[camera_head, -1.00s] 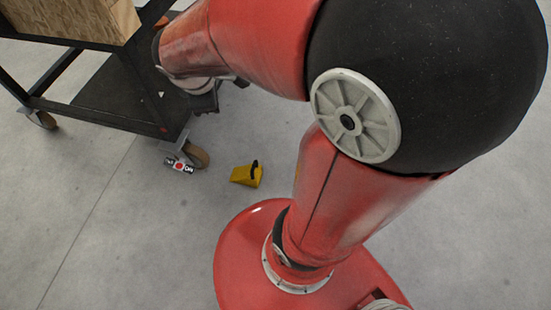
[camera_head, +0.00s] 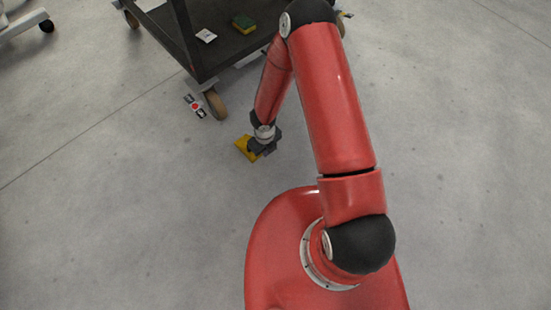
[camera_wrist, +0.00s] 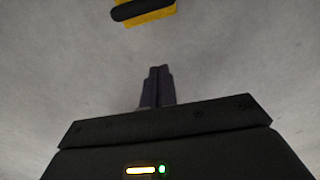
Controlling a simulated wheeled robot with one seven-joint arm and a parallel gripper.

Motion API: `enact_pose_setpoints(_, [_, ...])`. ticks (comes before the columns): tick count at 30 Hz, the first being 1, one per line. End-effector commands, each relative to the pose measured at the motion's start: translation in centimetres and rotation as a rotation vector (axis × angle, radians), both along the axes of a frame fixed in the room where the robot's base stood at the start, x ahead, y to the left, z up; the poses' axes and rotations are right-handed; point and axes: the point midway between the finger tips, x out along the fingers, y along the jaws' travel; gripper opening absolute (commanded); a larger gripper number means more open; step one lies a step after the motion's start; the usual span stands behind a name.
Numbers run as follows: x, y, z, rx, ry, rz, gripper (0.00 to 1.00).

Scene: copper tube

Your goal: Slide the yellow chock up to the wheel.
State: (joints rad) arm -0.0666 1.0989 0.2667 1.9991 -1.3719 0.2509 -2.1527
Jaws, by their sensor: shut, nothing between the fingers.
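The yellow chock (camera_head: 243,146) lies on the floor a short way from the cart's near caster wheel (camera_head: 216,104), with a gap of bare floor between them. My gripper (camera_head: 253,147) is low beside and partly over the chock in the head view, hiding part of it. In the wrist view the chock (camera_wrist: 152,18) is cut off by the top edge, its black handle showing. My gripper's fingers (camera_wrist: 158,72) are together and empty, apart from the chock in that view.
The dark cart (camera_head: 205,66) stands behind the wheel, with a green-and-yellow sponge (camera_head: 243,23) and a white card (camera_head: 206,36) on its shelf. A red-and-white label (camera_head: 195,106) is left of the wheel. Floor in front and to the left is clear.

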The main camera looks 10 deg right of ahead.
Motion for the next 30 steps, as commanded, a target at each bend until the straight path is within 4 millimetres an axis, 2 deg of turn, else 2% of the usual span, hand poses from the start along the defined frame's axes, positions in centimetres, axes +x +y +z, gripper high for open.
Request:
enact_pose_setpoints(8, [-0.5,0.3,-3.5,0.008,0.011,0.04,0.0])
enact_pose_setpoints(19, [-0.5,0.3,-11.5,0.007,0.012,0.035,0.0])
enact_pose_setpoints(21, [0.5,0.9,-10.6,0.011,0.005,0.03,0.0])
enact_pose_setpoints(30, [2.7,2.4,-10.6,0.009,0.008,0.033,0.0])
